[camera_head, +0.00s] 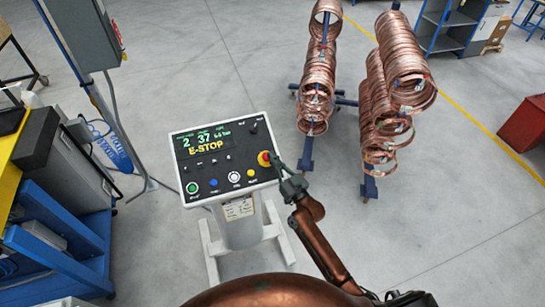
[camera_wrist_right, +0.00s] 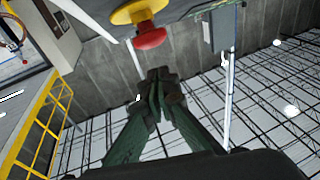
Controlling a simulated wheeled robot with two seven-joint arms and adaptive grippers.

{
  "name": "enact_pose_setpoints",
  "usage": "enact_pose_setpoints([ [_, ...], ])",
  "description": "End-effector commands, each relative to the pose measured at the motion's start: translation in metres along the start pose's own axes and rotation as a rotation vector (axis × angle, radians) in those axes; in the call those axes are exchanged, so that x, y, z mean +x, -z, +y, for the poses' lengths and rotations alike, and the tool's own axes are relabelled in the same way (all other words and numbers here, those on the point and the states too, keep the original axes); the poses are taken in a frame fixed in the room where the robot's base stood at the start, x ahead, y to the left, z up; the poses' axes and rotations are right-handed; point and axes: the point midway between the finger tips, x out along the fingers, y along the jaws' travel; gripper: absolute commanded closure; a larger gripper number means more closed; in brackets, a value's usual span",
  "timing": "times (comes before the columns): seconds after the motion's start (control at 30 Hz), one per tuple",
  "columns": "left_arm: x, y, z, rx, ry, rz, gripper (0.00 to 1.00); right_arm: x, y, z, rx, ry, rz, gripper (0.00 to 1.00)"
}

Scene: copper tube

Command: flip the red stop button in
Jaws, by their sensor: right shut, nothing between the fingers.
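The red stop button (camera_head: 264,158) sits in a yellow collar at the right edge of the sloped control panel (camera_head: 221,178). The panel's screen (camera_head: 201,138) reads "E-STOP" in yellow letters. My right gripper (camera_head: 275,162) is at the button's right side, fingers closed and empty. In the right wrist view the red button (camera_wrist_right: 150,38) and its yellow collar (camera_wrist_right: 135,12) show just beyond the closed fingertips (camera_wrist_right: 158,76), with a small gap in the picture. I cannot tell the true distance. My left gripper is not in view.
Green, blue, white and yellow buttons line the panel's lower edge, including the white one (camera_head: 234,177). The panel stands on a grey pedestal (camera_head: 242,226). Racks of copper coils (camera_head: 318,85) stand behind to the right. A blue cart (camera_head: 62,245) is at left. Floor between is clear.

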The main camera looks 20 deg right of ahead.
Motion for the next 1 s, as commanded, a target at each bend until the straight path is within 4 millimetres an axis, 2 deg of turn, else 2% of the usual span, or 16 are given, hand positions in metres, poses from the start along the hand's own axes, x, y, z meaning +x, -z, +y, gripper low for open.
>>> enact_pose_setpoints([
  [0.03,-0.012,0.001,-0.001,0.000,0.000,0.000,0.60,0.000,0.013,0.000,-0.001,0.001,0.003,1.00],
  [0.07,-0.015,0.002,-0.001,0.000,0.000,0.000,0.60,0.000,0.018,0.000,-0.002,0.001,0.005,1.00],
  [0.13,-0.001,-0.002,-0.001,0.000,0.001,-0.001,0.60,-0.020,0.008,0.000,-0.002,-0.001,0.004,1.00],
  [0.3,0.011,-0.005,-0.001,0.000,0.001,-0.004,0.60,-0.054,0.008,-0.001,-0.002,0.001,0.006,1.00],
  [0.5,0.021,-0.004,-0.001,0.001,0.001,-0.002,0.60,-0.086,0.010,-0.001,-0.003,0.001,0.009,1.00],
  [0.7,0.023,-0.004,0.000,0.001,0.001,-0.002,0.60,-0.099,0.013,-0.001,-0.002,0.001,0.010,1.00],
  [1.0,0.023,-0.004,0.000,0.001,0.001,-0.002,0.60,-0.099,0.014,-0.001,-0.002,0.001,0.011,1.00],
])
